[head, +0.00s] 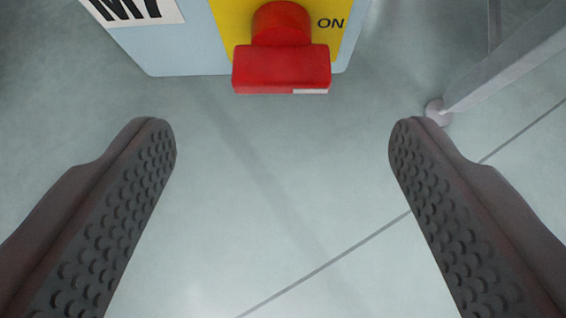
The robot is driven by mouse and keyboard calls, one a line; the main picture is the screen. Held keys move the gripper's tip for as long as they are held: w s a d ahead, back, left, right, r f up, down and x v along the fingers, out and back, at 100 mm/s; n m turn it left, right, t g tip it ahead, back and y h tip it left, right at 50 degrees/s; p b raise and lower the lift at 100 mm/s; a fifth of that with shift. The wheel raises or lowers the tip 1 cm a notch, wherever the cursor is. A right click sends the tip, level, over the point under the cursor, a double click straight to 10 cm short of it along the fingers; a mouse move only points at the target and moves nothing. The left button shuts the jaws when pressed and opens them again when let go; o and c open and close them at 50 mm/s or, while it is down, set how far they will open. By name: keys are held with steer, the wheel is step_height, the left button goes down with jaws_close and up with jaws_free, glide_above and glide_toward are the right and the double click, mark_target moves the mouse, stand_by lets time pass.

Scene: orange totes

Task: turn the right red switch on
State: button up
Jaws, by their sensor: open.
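A red switch (281,68) shows at the top middle of the head view, on a yellow plate (232,18) marked "ON" to the right of its knob. Its red handle bar lies level across the picture, with a small white mark at its lower right edge. The plate sits on a pale blue-grey box (180,52). The top of the switch and plate is cut off. My gripper (282,135) is open and empty, its two dark textured fingers spread wide, lower in the picture than the switch and to either side of it. No finger appears to touch the switch.
A white label (132,8) with black lettering is on the box at the top left. A pale metal leg (500,75) with a round foot (437,112) stands at the right, close to the right fingertip in the picture. The grey floor (270,220) between the fingers is clear.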

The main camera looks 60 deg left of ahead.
steer(key=v, duration=0.8)
steer(key=shift+s+d+r, duration=0.15)
steer(key=shift+d+r, duration=0.05)
